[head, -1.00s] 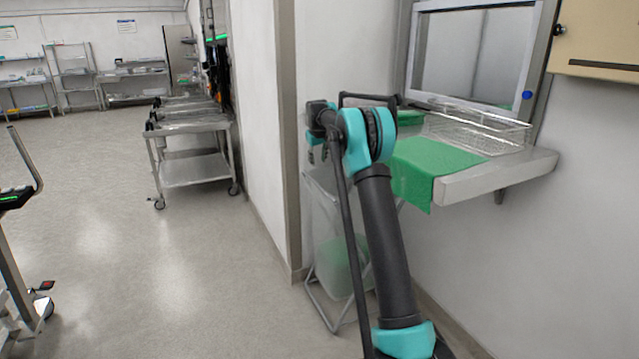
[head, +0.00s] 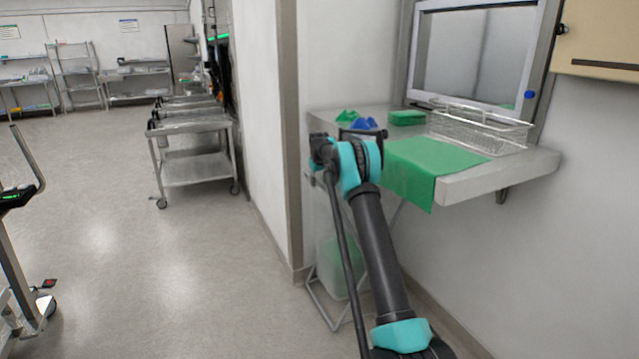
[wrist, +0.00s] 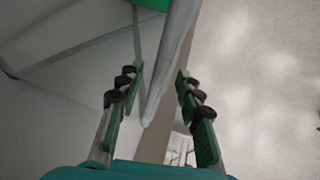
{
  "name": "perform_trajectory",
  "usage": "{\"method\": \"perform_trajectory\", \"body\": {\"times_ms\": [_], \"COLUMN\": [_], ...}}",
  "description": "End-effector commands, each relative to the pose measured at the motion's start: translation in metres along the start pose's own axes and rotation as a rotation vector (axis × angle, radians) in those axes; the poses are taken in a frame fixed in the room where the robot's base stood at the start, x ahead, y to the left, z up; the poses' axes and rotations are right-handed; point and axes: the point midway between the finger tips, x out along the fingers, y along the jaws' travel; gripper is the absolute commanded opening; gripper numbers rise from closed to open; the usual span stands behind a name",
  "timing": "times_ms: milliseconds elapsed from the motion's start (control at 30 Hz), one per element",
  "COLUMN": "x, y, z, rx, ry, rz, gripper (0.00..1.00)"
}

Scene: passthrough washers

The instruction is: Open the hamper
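The hamper (head: 334,262) stands on the floor under the wall shelf. It is a pale translucent bag on a thin metal frame, with something green inside low down. Its top is largely hidden behind my arm in the head view. My gripper (wrist: 155,88) is open in the wrist view, its two padded fingers apart. A pale rounded edge (wrist: 168,65) runs between the fingers; I cannot tell whether it is the hamper's lid or the shelf, or whether a finger touches it. In the head view the fingers are mostly hidden near the shelf's left end.
The wall shelf (head: 475,189) holds a green cloth (head: 432,165), a wire basket (head: 478,130), a green box (head: 407,118) and small blue items (head: 364,124). A wall corner (head: 288,150) stands left of the hamper. A steel cart (head: 195,170) is further left; the floor between is clear.

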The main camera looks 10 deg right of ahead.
Motion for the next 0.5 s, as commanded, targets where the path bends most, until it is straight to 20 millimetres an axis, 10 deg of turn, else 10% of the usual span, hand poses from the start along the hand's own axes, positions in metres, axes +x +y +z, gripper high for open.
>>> {"method": "perform_trajectory", "body": {"times_ms": [267,500], "x": [0.0007,0.0005], "y": [0.0001,0.0001], "z": [0.0001,0.0001], "rx": [0.0,0.0], "ry": [0.0,0.0], "rz": [0.0,0.0], "gripper": [0.35,0.05]}}
